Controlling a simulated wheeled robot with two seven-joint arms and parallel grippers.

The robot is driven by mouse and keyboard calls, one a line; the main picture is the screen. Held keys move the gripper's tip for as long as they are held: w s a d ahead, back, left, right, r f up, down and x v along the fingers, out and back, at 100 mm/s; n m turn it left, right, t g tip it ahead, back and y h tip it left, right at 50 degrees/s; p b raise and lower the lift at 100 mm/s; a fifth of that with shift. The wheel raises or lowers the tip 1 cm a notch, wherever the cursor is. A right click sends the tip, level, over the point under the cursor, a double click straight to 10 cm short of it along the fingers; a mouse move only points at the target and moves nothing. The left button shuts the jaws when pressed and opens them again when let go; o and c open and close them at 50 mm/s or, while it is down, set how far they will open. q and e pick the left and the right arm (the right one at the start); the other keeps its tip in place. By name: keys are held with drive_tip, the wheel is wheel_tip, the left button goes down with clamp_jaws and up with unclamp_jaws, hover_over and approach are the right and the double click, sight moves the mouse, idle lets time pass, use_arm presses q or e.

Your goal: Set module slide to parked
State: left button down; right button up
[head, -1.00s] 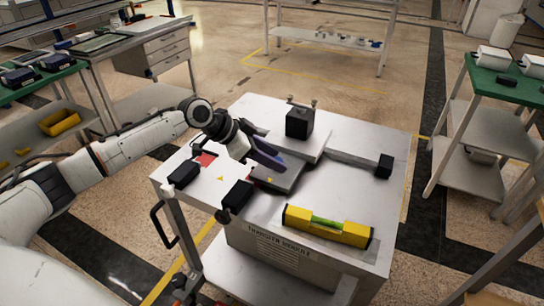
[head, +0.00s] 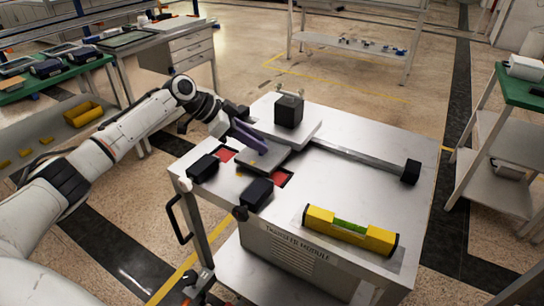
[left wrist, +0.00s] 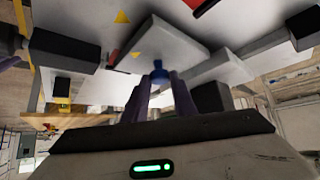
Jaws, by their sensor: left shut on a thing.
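The module slide is a pale metal carriage (head: 306,133) carrying a black block (head: 289,110), on the cart top (head: 350,195). A lower grey plate (head: 262,156) extends from it between two black blocks. A dark rail (head: 360,160) runs right from the carriage to a black end block (head: 411,172). My left gripper (head: 258,143) is at the plate's left edge. In the left wrist view, its fingers (left wrist: 160,88) are shut around a blue knob (left wrist: 159,68) below the pale plate (left wrist: 160,48). My right gripper is not in view.
Black blocks (head: 203,168) and (head: 257,192) flank red patches (head: 225,155) and (head: 282,179) on the cart. A yellow spirit level (head: 350,230) lies at the front right. A black handle (head: 177,218) sticks out at the left.

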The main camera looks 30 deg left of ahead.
use_arm(q)
drive_tip(key=shift+w+a, duration=0.1)
drive_tip(key=shift+a, duration=1.05)
drive_tip(key=c, duration=1.5)
unclamp_jaws()
drive_tip(key=shift+a+r, duration=0.15)
drive_tip(key=b+v, duration=0.1)
drive_tip(key=v, duration=0.9)
